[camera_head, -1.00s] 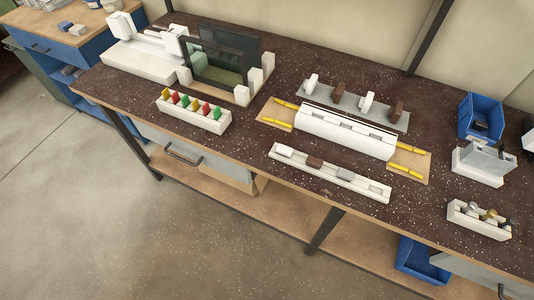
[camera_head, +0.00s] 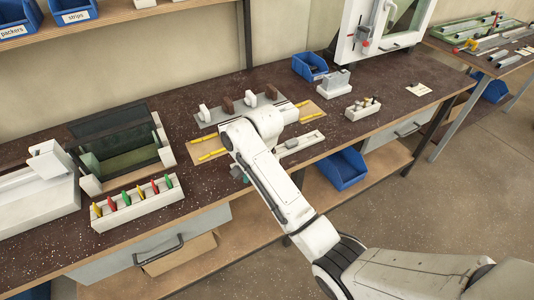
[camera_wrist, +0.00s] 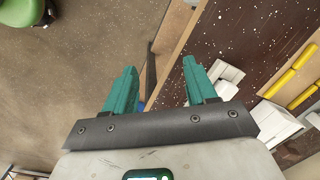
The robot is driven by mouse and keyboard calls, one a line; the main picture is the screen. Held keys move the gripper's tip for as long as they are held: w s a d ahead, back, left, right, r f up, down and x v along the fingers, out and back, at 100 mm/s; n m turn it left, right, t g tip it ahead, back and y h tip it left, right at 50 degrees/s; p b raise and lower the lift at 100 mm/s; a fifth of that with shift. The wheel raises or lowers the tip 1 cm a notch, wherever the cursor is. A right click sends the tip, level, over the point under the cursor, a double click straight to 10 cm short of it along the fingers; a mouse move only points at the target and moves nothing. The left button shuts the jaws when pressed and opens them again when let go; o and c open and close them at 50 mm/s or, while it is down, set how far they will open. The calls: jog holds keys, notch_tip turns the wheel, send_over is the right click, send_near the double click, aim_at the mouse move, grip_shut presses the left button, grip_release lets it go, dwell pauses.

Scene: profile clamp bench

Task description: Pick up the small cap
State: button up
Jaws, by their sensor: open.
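My gripper (camera_wrist: 160,82) is open and empty in the wrist view, with its two teal fingers spread apart. The left finger shows against the floor and the right one in front of the bench edge. In the head view a bit of teal gripper (camera_head: 237,173) shows past my arm near the bench's front edge. A long white slotted tray (camera_head: 312,138) holds small blocks, one of them a grey block (camera_head: 291,143); my arm hides its left part. I cannot tell which piece is the small cap. A white tray part (camera_wrist: 226,90) shows beside the right finger.
A white rack (camera_head: 130,213) with red, yellow and green pieces stands at the left. A grey plate with upright pieces (camera_head: 228,104) lies behind my arm. A small rack (camera_head: 360,112), blue bin (camera_head: 308,66) and white cabinet (camera_head: 383,32) stand to the right.

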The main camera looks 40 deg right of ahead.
jog(key=w+d+r+m, duration=0.7)
jog(key=d+r, duration=0.3)
jog(key=d, duration=0.1)
jog(key=shift+g+h, duration=0.3)
jog(key=shift+h, duration=0.1)
jog(key=f+b, duration=0.4)
jog(key=f, duration=0.1)
jog(key=shift+d, duration=0.2)
jog(key=shift+s+f+p, duration=0.1)
jog(key=shift+f+p, duration=0.2)
jog(key=shift+f, duration=2.4)
grip_shut()
